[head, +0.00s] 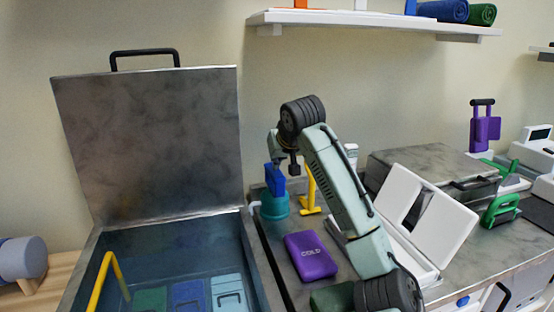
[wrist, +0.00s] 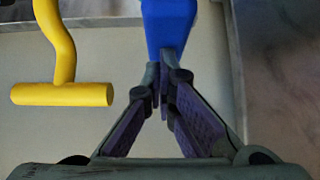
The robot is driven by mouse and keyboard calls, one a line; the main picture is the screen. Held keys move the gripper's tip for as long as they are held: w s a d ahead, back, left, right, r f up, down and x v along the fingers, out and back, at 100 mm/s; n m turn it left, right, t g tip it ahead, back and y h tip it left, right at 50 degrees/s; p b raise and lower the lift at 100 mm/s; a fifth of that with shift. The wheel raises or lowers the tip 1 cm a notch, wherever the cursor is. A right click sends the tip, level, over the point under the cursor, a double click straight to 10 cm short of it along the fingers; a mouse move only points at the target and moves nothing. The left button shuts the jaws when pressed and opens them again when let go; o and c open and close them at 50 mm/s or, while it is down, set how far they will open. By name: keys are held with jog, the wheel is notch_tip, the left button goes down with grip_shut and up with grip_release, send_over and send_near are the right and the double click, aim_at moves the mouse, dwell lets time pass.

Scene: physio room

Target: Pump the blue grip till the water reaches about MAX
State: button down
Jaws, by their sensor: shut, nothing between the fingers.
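The blue grip (head: 275,178) stands upright on a teal round base (head: 275,205), beside the right rim of the open metal tank (head: 245,225). In the wrist view the blue grip (wrist: 168,25) is at the top centre. My gripper (wrist: 168,95) is shut, its fingertips meeting at the grip's lower end with nothing between them. I cannot tell whether they touch it. In the head view my gripper (head: 293,165) is partly hidden by my arm and close to the grip's right. Inside the tank the water level and any MAX mark cannot be made out.
A yellow T-handle (head: 310,195) stands right of the blue grip and also shows in the wrist view (wrist: 62,94). A purple COLD pack (head: 311,256) lies in front. The tank's lid (head: 155,145) is up. A white open case (head: 440,215) is at right.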

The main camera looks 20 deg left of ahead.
jog(key=shift+w+r+p, duration=0.1)
jog(key=shift+r+p, duration=0.25)
jog(key=shift+p, duration=0.2)
notch_tip(320, 180, up, 3)
jog(key=p, duration=0.2)
jog(key=shift+p, duration=0.35)
jog(key=b+v, duration=0.3)
jog(key=v, duration=0.7)
jog(key=shift+r, duration=0.15)
